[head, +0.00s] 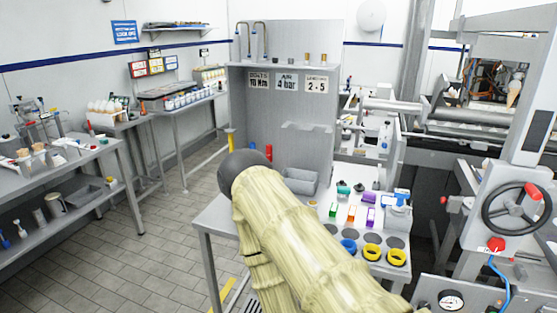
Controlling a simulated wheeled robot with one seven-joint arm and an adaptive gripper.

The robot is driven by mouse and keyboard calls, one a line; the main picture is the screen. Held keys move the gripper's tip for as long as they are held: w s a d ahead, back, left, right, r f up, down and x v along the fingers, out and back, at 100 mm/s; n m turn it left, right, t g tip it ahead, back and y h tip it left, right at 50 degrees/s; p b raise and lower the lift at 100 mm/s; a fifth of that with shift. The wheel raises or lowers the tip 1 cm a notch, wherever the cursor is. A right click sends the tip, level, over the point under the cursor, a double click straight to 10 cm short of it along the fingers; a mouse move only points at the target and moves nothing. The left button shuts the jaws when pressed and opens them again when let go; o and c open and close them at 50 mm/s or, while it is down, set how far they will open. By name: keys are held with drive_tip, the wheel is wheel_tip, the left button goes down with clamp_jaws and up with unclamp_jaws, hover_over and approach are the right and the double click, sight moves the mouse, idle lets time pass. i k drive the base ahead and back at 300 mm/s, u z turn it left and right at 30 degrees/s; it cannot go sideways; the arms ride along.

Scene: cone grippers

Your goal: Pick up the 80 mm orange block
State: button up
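A small orange block (351,213) stands on the grey workbench, between a green block (333,210) and a purple block (370,217). It is small in the head view, and no size marking can be read on it. My arm, pale and ribbed with a dark rounded end, crosses the lower middle of the view and covers part of the bench's front left. The orange block is clear of it, to its right. My gripper cannot be made out.
Round dark recesses and rings, one blue (348,246) and others yellow (372,251), lie in front of the blocks. A grey bin (300,181) sits behind my arm. A machine with a black handwheel (517,209) stands at the right. Tiled floor is open at the left.

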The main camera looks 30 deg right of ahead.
sight(353, 211)
drive_tip(key=z, duration=1)
drive_tip(key=i, duration=0.95)
drive_tip(key=z, duration=0.7)
